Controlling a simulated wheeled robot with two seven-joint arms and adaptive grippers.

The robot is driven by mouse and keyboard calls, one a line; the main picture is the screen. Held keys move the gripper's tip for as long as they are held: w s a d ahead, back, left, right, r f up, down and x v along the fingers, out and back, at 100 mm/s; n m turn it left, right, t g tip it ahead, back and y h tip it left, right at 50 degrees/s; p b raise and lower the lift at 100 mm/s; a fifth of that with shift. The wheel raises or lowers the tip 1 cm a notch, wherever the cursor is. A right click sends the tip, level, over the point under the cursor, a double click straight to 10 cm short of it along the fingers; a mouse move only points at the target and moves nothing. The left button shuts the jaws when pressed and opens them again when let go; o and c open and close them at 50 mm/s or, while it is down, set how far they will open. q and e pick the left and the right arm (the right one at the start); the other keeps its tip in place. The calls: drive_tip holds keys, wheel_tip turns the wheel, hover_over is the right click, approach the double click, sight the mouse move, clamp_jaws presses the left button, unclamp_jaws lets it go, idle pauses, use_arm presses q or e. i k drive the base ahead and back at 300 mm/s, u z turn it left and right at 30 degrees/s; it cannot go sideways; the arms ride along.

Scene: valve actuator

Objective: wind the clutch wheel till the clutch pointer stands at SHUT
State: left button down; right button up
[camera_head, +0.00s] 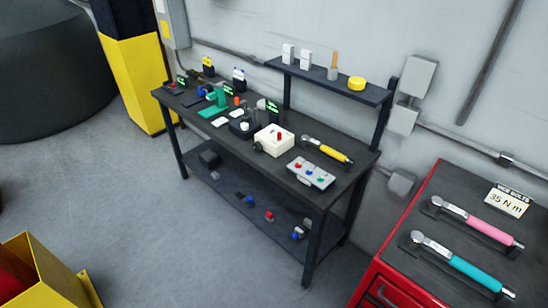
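A cream box-shaped unit (273,144) stands on the dark workbench (338,187), right of the bench's middle. A small red part (279,135) shows on its top. A dark round part (257,147) sticks out at its lower left side. These may be the pointer and the wheel, but they are too small to tell. No SHUT marking is readable. Neither of my grippers is in view.
A yellow-handled wrench (330,151) and a grey panel with coloured buttons (311,173) lie right of the unit. A green device (215,101) stands to the left. A raised shelf (330,81) is behind.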

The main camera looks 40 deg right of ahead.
sight(257, 146)
drive_tip(key=k, duration=0.3)
drive_tip(key=z, duration=0.75)
